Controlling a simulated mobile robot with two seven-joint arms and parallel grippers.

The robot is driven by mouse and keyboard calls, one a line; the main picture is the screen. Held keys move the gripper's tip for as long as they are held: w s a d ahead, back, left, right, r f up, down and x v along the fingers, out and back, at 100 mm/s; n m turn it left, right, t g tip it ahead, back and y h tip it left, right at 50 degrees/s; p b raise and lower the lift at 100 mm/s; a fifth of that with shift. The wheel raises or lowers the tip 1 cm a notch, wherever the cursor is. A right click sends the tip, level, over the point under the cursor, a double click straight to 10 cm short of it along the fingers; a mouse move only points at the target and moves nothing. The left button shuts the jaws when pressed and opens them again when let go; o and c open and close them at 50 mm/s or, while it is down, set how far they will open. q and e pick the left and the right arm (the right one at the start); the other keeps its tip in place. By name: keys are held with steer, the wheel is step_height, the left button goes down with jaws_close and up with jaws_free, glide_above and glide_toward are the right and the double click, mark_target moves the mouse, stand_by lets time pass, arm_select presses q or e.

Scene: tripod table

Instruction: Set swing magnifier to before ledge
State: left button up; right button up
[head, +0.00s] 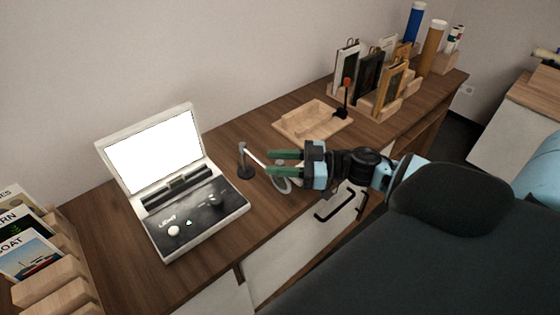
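The swing magnifier stands on the wooden desk right of the light box. It has a dark post (245,162) on a round base, a pale arm (254,156) reaching right and down, and a pale ring (283,185) partly hidden under my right gripper. My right gripper (270,162) has two green fingers with a gap between them, at the arm's outer end. I see nothing clearly gripped, and cannot tell whether the fingers touch the arm. My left gripper is out of view. I cannot tell which part is the ledge.
A light box (205,208) with a lit white lid (153,153) stands left. A wooden tray (300,131) and a red-topped black stand (345,98) are behind right, near framed pictures in racks (371,72). A card rack (50,285) is front left. The desk's front edge runs below my gripper.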

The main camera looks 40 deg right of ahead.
jaws_close()
stand_by(0.5)
